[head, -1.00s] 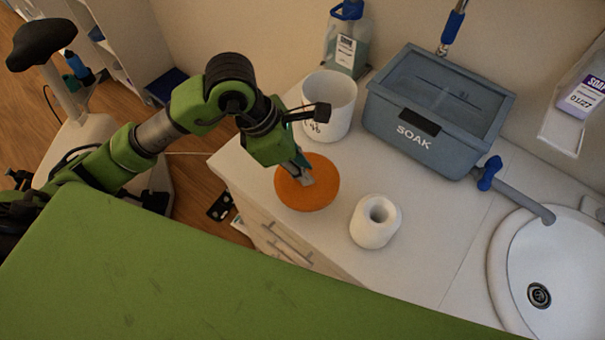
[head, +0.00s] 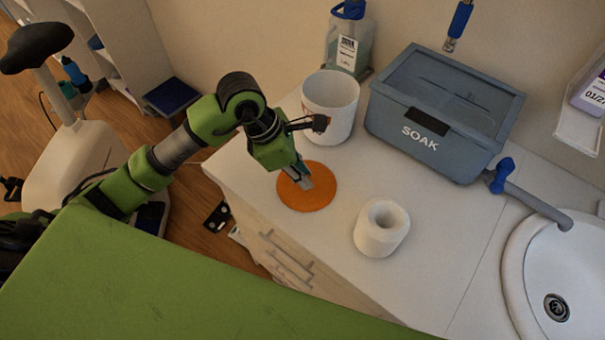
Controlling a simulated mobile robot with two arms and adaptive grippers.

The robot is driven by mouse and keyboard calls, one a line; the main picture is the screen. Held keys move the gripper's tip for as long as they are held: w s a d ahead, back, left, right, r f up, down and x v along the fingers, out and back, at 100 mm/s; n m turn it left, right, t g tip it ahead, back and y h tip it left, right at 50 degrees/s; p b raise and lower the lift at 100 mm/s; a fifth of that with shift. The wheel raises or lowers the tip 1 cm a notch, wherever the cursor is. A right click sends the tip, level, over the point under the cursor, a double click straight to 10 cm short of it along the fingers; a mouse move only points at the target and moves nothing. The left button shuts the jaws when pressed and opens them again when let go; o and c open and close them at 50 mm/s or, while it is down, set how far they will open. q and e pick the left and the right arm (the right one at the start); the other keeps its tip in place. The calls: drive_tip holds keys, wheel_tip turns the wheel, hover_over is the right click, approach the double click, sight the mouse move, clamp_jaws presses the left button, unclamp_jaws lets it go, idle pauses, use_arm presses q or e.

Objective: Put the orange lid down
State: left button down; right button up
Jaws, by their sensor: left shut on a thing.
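The orange lid (head: 310,202) is a flat round disc over the near left part of the white counter, left of the white roll. My left gripper (head: 303,180) reaches down from above and is shut on the lid near its middle. I cannot tell for sure whether the lid touches the counter or hangs just above it. The fingertips partly cover the lid's upper middle. My right gripper is not in view.
A white tub (head: 331,108) stands just behind the lid. A white roll (head: 381,228) stands to its right. A grey SOAK bin (head: 440,115), a bottle (head: 349,45) and a sink (head: 565,270) are farther off. The counter (head: 245,165) is bare left of the lid.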

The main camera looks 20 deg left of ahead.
use_arm(q)
drive_tip(key=shift+f, duration=0.15)
drive_tip(key=c, duration=2)
unclamp_jaws()
drive_tip(key=shift+o, duration=0.2)
drive_tip(key=b+v, duration=0.1)
drive_tip(key=v, duration=1.1)
drive_tip(key=shift+d, duration=0.1)
